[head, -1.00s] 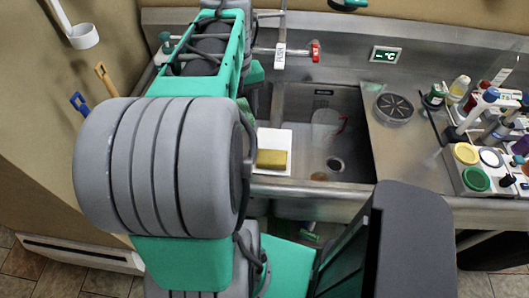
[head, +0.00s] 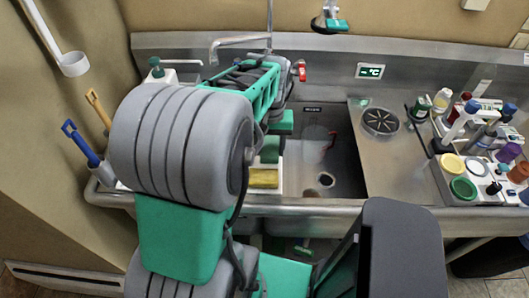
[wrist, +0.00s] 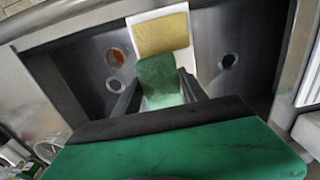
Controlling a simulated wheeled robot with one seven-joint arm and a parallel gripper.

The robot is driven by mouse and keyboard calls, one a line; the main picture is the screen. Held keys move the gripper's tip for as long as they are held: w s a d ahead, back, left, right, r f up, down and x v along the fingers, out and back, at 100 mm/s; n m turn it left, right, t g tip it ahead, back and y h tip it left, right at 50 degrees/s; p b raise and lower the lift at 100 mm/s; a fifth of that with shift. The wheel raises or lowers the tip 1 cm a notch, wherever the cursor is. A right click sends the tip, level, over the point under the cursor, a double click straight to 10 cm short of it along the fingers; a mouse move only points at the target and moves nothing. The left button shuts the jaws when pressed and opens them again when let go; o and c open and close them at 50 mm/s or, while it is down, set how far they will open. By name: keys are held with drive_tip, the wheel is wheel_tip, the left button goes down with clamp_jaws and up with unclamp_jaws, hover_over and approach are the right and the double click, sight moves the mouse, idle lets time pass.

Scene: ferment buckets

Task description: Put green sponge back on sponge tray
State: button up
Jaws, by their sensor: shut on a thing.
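The green sponge (wrist: 160,84) is held between the two dark fingers of my gripper (wrist: 159,92) in the wrist view. A green patch just behind the yellow sponge in the head view (head: 270,150) looks like it. The white sponge tray (wrist: 190,62) lies beyond the gripper, with a yellow sponge (wrist: 163,33) on it. The yellow sponge also shows in the head view (head: 264,178), at the sink's front edge. The green sponge covers part of the tray; whether they touch I cannot tell. My arm hides most of the gripper in the head view.
The sink basin (head: 335,150) is right of the tray, with a clear container (head: 316,140) inside. A faucet (head: 240,40) stands behind. Bottles and a rack of coloured caps (head: 470,180) crowd the right counter. A blue-handled brush (head: 80,143) stands left.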

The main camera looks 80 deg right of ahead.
sight(265, 155)
drive_tip(key=f, duration=0.1)
drive_tip(key=w+f, duration=0.1)
drive_tip(key=f, duration=0.1)
drive_tip(key=d+f, duration=0.1)
drive_tip(key=f, duration=0.1)
drive_tip(key=shift+w+p, duration=0.3)
drive_tip(key=shift+w, duration=0.1)
drive_tip(key=shift+f, duration=0.2)
drive_tip(key=shift+f, duration=0.1)
drive_tip(key=o, duration=1.3)
